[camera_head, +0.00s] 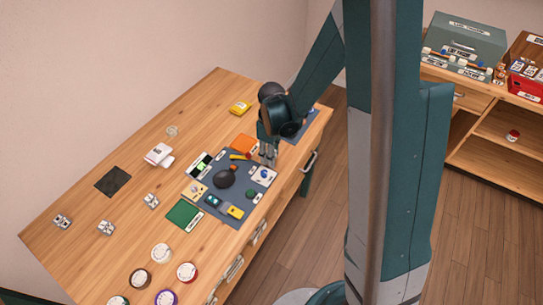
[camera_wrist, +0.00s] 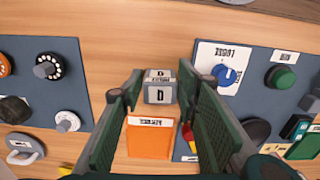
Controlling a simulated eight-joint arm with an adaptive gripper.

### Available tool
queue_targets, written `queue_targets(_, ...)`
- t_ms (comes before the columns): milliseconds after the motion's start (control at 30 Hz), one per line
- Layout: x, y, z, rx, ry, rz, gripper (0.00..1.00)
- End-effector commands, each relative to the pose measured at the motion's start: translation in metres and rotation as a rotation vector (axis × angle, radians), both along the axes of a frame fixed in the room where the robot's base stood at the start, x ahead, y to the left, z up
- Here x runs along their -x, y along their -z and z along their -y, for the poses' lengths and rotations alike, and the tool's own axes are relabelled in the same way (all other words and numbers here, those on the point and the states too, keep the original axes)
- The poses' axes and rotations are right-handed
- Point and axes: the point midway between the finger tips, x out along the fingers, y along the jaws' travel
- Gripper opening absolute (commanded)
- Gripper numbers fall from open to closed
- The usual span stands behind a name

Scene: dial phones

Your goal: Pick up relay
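A small grey block marked "D" (camera_wrist: 159,93) sits between my gripper's fingers in the wrist view. I cannot tell for certain whether it is the relay. My gripper (camera_wrist: 160,74) is open, with a finger on each side of the block; no clear contact shows. In the head view my gripper (camera_head: 268,155) points down near the table's right edge, and I cannot make out the block there. An orange pad with a white label (camera_wrist: 149,137) lies beside the block; it also shows in the head view (camera_head: 243,144). Its label is too small to read surely.
A dark mat (camera_head: 230,208) holds several parts, including a white plate with a blue knob (camera_wrist: 226,73) and a green dome (camera_wrist: 281,77). A second mat (camera_wrist: 62,88) carries dials. Several small blocks, one of them here (camera_head: 151,201), and round dials stand on the wooden table (camera_head: 85,215).

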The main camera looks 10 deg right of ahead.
Motion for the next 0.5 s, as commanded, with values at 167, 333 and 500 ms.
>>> queue_targets(167, 0.0, 0.0, 0.0, 0.0, 0.0, 0.0, 0.21)
queue_targets(333, 0.0, -0.0001, 0.0, 0.0, 0.0, 0.0, 0.11)
queue_targets(500, 0.0, -0.0002, 0.0, 0.0, 0.0, 0.0, 0.11)
